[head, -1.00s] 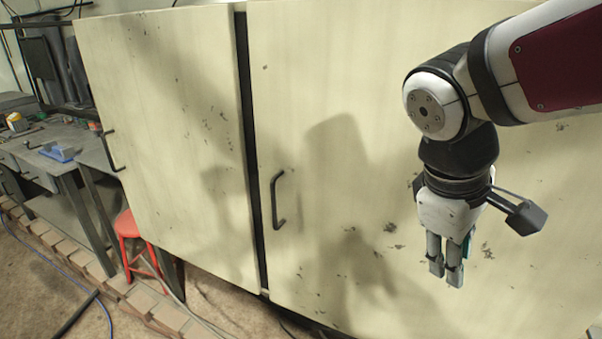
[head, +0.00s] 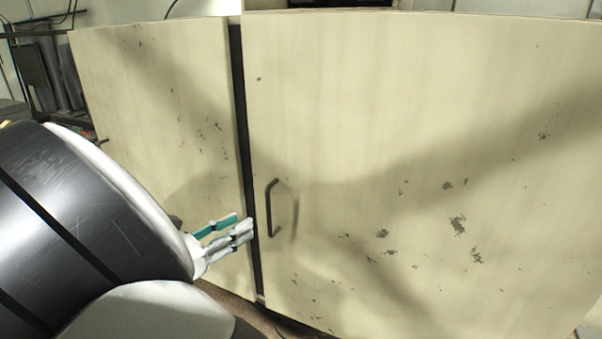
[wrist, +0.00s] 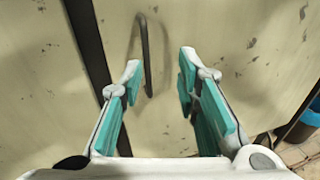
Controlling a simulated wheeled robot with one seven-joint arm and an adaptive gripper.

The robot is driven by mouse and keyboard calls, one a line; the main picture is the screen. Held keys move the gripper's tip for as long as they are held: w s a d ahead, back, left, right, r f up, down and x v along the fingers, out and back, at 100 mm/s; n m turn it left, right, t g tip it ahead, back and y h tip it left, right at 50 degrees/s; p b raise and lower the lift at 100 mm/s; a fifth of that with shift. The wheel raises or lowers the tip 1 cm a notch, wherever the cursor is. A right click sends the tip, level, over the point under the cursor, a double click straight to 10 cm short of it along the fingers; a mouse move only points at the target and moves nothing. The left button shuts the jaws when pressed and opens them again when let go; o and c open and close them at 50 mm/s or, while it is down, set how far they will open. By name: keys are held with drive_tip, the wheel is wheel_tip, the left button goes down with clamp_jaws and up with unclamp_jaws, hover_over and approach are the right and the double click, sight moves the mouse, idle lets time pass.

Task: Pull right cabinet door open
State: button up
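The right cabinet door (head: 400,120) is a cream panel with dark chips, and it looks shut. Its dark bar handle (head: 270,208) stands upright near the door's left edge. In the wrist view the handle (wrist: 146,55) shows ahead of the fingers, nearer the left finger. My gripper (head: 238,228) is just left of the handle in the head view, in front of the dark gap between the doors. In the wrist view my gripper (wrist: 160,75) is open with nothing between its teal-padded fingers. I cannot tell how far the fingertips are from the handle.
The left cabinet door (head: 150,110) also looks shut, with its handle (head: 103,142) at its far left edge. A dark gap (head: 240,120) runs between the doors. A blue container (wrist: 305,118) stands on the floor at the right of the wrist view.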

drive_tip(key=shift+n+t+y, duration=0.3)
drive_tip(key=shift+n+t, duration=0.3)
drive_tip(key=x, duration=0.4)
drive_tip(key=a+x, duration=0.1)
drive_tip(key=x, duration=0.3)
drive_tip(key=w+p+x, duration=0.1)
drive_tip(key=x, duration=0.3)
drive_tip(key=shift+a+f, duration=0.2)
drive_tip(key=shift+s, duration=0.1)
clamp_jaws()
